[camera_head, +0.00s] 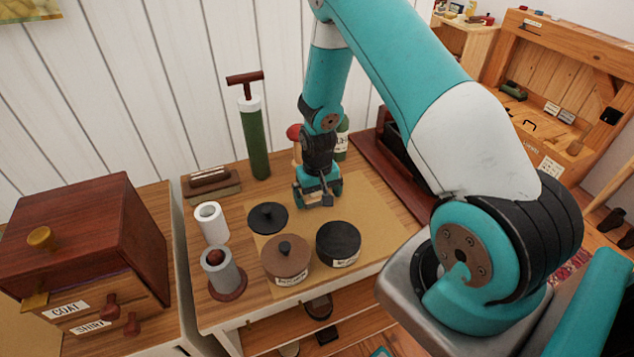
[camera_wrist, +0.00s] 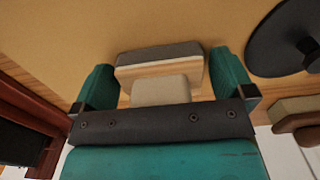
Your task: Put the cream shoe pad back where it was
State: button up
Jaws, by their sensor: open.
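In the wrist view, a block with a cream part (camera_wrist: 160,92), a pale wood band and a dark grey face lies between my fingers; it appears to be the cream shoe pad. My gripper (camera_wrist: 163,82) is open, with one teal finger on each side of the block and a small gap at each side. In the head view my gripper (camera_head: 318,195) points down over the back of the tan mat (camera_head: 365,205) and mostly hides the block. I cannot tell whether the block rests on the mat.
A black lid (camera_head: 267,218), a brown tin (camera_head: 285,262) and a black tin (camera_head: 338,243) stand in front of my gripper. A brush (camera_head: 210,180), white roll (camera_head: 210,222) and green pump (camera_head: 254,140) stand left. A dark red-brown rack (camera_head: 385,175) is at right. The mat's right side is clear.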

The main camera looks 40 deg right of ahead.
notch_tip(320, 180, up, 12)
jog(key=shift+f+b, duration=0.2)
jog(key=shift+b, duration=0.7)
jog(key=s+a+r+n+y, duration=0.1)
jog(key=s+a+r+n, duration=0.1)
jog(key=a+r, duration=0.6)
jog(key=s+a+r+n+y, duration=0.1)
jog(key=s+a+r+n, duration=0.3)
jog(key=s, duration=0.6)
jog(key=s+a+r+n+y, duration=0.2)
jog(key=s+a+r+n, duration=0.2)
jog(key=s+a+r, duration=0.4)
jog(key=shift+s+a, duration=0.85)
jog(key=shift+a, duration=0.4)
